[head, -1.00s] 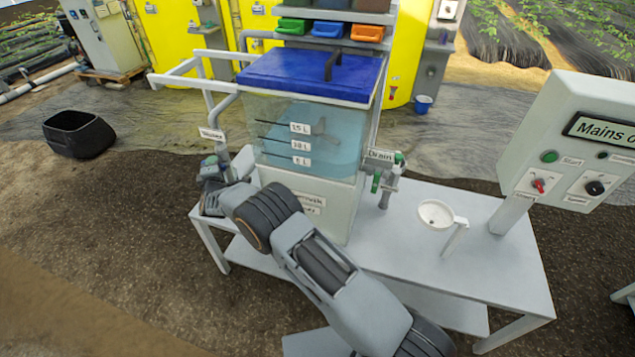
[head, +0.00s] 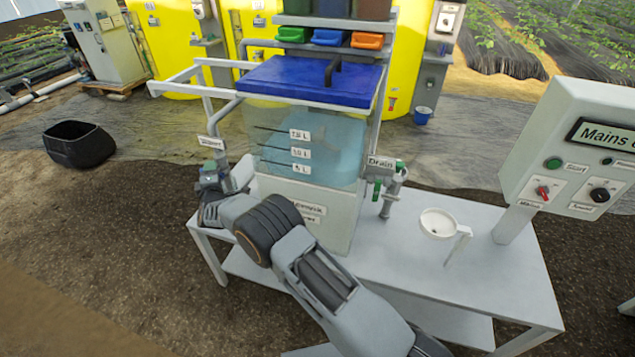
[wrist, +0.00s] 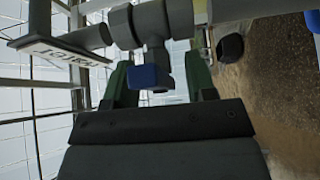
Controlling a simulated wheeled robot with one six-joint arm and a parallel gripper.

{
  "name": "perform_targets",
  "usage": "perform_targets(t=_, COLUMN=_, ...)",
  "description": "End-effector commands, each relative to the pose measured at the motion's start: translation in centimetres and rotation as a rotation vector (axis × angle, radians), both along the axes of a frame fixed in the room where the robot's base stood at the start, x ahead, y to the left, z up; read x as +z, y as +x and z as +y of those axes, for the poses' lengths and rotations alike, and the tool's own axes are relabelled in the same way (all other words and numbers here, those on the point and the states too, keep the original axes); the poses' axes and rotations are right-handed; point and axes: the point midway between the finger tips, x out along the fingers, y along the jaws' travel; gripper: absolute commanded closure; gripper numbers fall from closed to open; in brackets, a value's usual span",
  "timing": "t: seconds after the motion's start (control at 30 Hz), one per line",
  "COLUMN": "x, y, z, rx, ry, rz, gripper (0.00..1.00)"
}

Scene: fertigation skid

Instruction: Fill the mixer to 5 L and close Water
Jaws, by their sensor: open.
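The mixer tank (head: 275,155) is clear-walled with a blue lid (head: 310,80) and level marks of 15 L, 10 L and 5 L. Blue-tinted liquid shows inside; I cannot tell its exact surface. The Water sign (head: 211,143) stands left of the tank, above the Water valve (head: 212,175). In the wrist view the Water sign (wrist: 62,52) appears upside down beside the dark pipe. My gripper (wrist: 158,82) is open, its green fingers on either side of the valve's blue handle (wrist: 150,77). I cannot tell whether they touch it.
The Drain sign (head: 381,162) and its green-handled valve (head: 376,188) are right of the tank. A white cup-like holder (head: 438,222) stands on the bench (head: 490,270). The control panel (head: 575,150) is at the right. A black tub (head: 78,146) lies on the ground at left.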

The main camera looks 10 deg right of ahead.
Motion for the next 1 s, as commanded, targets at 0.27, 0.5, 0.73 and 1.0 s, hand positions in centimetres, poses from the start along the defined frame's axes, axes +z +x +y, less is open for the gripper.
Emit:
perform_targets(t=0.27, x=0.2, y=-2.1, z=1.3, rx=0.002, ry=0.0, rz=0.0, gripper=0.49)
perform_targets(t=0.5, x=0.1, y=-4.3, z=2.6, rx=0.003, ry=-0.001, rz=0.001, gripper=0.49)
perform_targets(t=0.73, x=0.0, y=-5.8, z=3.4, rx=0.001, ry=0.0, rz=0.001, gripper=0.49)
perform_targets(t=1.0, x=0.0, y=-6.0, z=3.5, rx=0.0, ry=0.0, rz=0.0, gripper=0.49)
